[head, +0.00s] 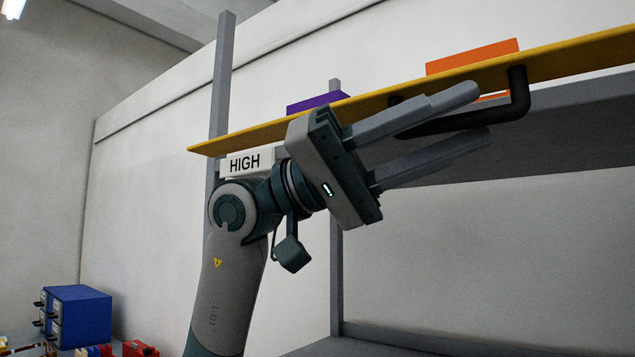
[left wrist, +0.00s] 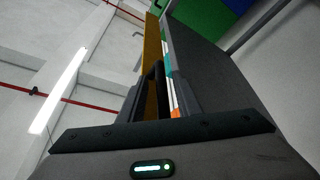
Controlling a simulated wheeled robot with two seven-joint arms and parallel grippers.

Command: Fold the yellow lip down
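The yellow lip (head: 575,58) is a long flat strip along the front edge of a high shelf. It stands out roughly level, and also shows in the left wrist view (left wrist: 152,50). A black bar handle (head: 518,95) hangs under it. My left gripper (head: 478,113) is just below the lip, its two fingers apart and pointing right. The handle's bar shows between the fingers; the upper finger hides part of it. In the left wrist view the handle (left wrist: 158,76) also appears between the fingers; I cannot tell whether they touch it. My right gripper is not in view.
A purple box (head: 317,102) and an orange box (head: 472,57) stand above the lip on the shelf. A white HIGH sign (head: 246,163) is at the shelf's left end, close to my left arm. Grey posts (head: 222,75) hold the shelf. A blue drawer box (head: 80,315) is low left.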

